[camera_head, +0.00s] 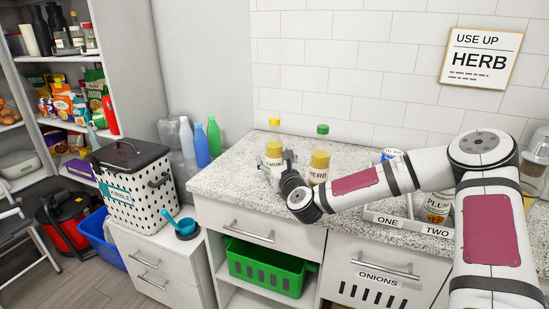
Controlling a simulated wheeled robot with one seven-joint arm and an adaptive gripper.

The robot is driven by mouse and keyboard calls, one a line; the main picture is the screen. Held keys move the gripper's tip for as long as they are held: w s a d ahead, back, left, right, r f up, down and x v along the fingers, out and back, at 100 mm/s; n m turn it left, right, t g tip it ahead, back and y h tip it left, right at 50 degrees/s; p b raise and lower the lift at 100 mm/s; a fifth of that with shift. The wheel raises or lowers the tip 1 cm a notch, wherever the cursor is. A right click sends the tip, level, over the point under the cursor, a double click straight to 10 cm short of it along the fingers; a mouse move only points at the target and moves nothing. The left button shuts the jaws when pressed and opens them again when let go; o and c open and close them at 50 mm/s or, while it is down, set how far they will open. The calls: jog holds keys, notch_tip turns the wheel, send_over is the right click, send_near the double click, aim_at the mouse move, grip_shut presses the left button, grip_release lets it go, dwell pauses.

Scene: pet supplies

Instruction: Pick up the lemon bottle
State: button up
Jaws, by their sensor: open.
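The lemon bottle (274,149) stands upright on the speckled counter, left of the herb bottle. It has a yellow cap and a pale label, partly covered by my gripper. My gripper (282,159) is at the lemon bottle's right side, low by its label, with its jaws open. I cannot tell whether the fingers touch the bottle or how far they reach around it. The herb bottle (319,166) has a green cap and stands upright close to the right of my gripper.
My arm reaches in from the right, over a tray (384,218) marked ONE and TWO, which holds a can (437,207). The tiled wall (350,85) is behind. The counter (236,172) is clear left of the lemon bottle. Blue and green bottles (201,147) stand beyond its left edge.

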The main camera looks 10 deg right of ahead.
jog(key=shift+w, duration=0.15)
jog(key=c, duration=1.4)
jog(key=shift+r, duration=0.1)
